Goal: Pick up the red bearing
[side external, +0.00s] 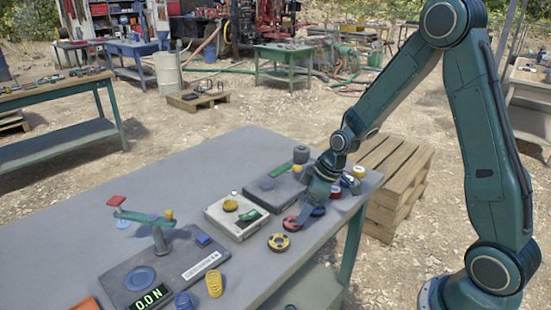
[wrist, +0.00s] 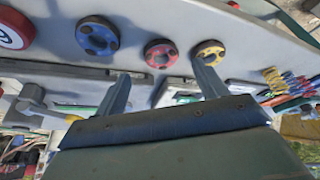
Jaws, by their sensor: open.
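The red bearing (side external: 291,223) lies flat on the grey table near its front edge. In the wrist view the red bearing (wrist: 161,53) is a round disc with dark spots, just beyond the fingertips and between their lines. I cannot tell the exact height of the fingertips above the bearing.
A yellow bearing (side external: 278,242) and a blue bearing (side external: 318,211) flank the red one closely. A grey-white box with a dark display (side external: 236,217) stands behind them. A scale-like device (side external: 165,268) and coils (side external: 214,283) are at the left. The table's left rear is clear.

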